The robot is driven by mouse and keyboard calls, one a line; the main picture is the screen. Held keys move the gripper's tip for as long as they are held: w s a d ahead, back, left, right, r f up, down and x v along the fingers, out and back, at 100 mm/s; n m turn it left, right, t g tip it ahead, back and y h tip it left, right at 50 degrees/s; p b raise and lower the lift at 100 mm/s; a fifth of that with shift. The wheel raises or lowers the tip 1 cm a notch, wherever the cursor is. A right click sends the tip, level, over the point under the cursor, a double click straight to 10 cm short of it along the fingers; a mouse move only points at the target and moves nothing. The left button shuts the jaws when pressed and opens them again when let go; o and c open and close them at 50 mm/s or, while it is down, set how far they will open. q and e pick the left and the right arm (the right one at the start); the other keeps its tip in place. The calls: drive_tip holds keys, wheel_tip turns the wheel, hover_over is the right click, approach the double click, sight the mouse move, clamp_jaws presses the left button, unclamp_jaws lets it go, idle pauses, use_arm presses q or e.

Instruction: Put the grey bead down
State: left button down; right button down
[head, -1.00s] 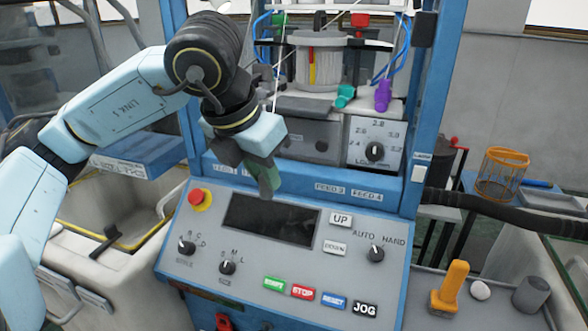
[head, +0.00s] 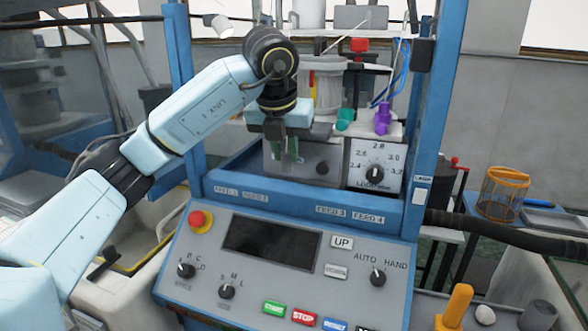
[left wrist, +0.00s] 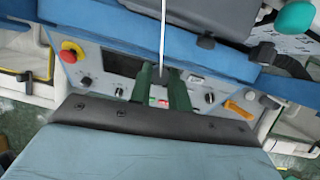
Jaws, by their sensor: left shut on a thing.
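My left gripper (head: 287,150) has its dark green fingers pointing down in front of the grey housing of the knitting machine, above the blue rail. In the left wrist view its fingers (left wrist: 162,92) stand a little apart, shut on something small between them. The grey bead itself is too small or too hidden to make out there. A thin white thread (left wrist: 163,35) comes down to the fingers in the left wrist view. My right gripper is in neither view.
The control panel (head: 190,250) slopes below, with a red stop knob (head: 197,218) and a dark screen (head: 272,243). A dial plate (head: 374,165) stands right of the gripper. An orange lever (head: 456,305), white ball (head: 485,314) and grey cylinder (head: 540,317) are at lower right.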

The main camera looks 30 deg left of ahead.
use_arm(q)
drive_tip(key=w+f, duration=0.2)
drive_tip(key=w, duration=0.1)
drive_tip(key=w+a, duration=0.1)
drive_tip(key=shift+w+f, duration=0.35)
drive_tip(key=shift+f, duration=0.05)
wheel_tip(320, 180, down, 3)
drive_tip(key=shift+f, duration=0.2)
drive_tip(key=shift+w+a+f+p, duration=0.15)
drive_tip(key=shift+f+p, duration=0.25)
drive_tip(key=shift+f, duration=0.1)
drive_tip(key=c, duration=1.3)
unclamp_jaws()
